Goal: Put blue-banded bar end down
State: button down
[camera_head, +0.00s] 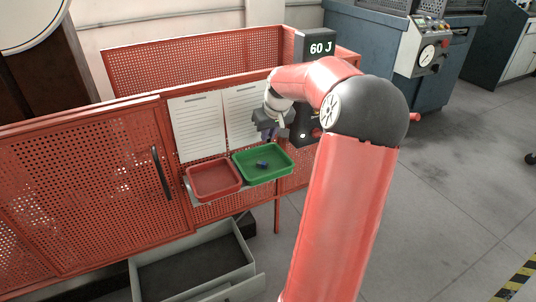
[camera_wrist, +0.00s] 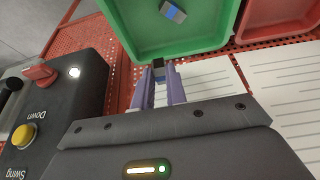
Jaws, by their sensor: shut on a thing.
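My gripper (camera_head: 270,134) is above the back edge of the green tray (camera_head: 281,163). In the wrist view its purple fingers (camera_wrist: 160,80) are shut on a small dark bar end with a blue band (camera_wrist: 158,66); the fingers hide part of it. The held piece shows against the rim of the green tray (camera_wrist: 140,30). Another blue-banded bar end (camera_wrist: 173,11), with grey on it, lies in the green tray; it also shows in the head view (camera_head: 262,164). The held piece is too small to make out in the head view.
A red tray (camera_head: 214,180) stands left of the green one and looks empty. Behind the trays are lined paper sheets (camera_head: 196,128) on a red perforated guard. A black control box with buttons (camera_wrist: 55,105) is close to my gripper. An open grey drawer (camera_head: 190,262) is below.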

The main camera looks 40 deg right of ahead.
aim_at(267, 158)
jog(key=shift+f+b, duration=0.4)
jog(key=shift+f, duration=3.2)
jog(key=shift+f, duration=0.1)
jog(key=c, duration=1.4)
grip_release()
